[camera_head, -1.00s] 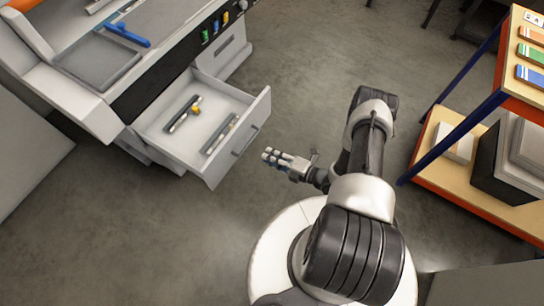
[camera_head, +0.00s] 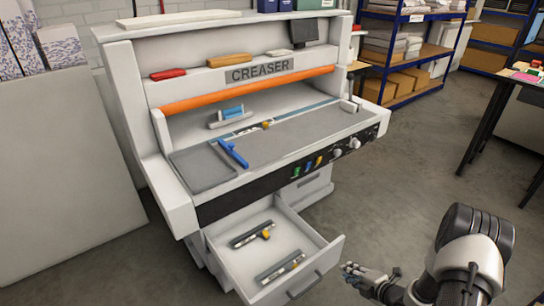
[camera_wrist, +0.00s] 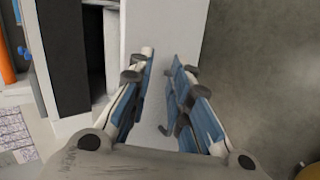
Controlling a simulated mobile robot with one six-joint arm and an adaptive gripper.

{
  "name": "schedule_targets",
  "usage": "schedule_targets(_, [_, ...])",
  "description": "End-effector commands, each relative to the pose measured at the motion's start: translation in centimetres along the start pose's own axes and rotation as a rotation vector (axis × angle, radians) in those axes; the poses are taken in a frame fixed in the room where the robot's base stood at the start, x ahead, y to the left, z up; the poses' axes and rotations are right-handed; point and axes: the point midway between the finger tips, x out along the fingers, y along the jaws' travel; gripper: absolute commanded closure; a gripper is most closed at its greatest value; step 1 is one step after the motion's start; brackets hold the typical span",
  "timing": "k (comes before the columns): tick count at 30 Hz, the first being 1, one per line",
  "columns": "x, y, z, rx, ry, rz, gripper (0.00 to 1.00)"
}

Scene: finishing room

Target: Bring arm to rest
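My gripper (camera_head: 366,280) is at the lower right of the head view, just right of the open drawer's front and apart from any object I can make out. In the wrist view my gripper (camera_wrist: 160,82) shows its blue-padded fingers spread, with nothing between them. A plain white surface lies behind the fingers there. My arm is folded at the lower right of the head view, partly cut off by the frame edge.
The creaser (camera_head: 262,72) stands at centre left with its drawer (camera_head: 322,262) pulled out, holding two grey tools. A blue-handled tool (camera_head: 234,153) lies on its bed. Shelves (camera_head: 408,62) stand behind and a table (camera_head: 507,82) is at right. Floor between is clear.

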Motion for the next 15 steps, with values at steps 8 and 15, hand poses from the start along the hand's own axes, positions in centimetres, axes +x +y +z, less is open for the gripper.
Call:
schedule_targets(8, [-5.5,12.5,4.9,0.223,-0.270,-0.166,0.82])
schedule_targets(15, [-13.3,21.2,3.5,0.524,-0.499,-0.192,0.82])
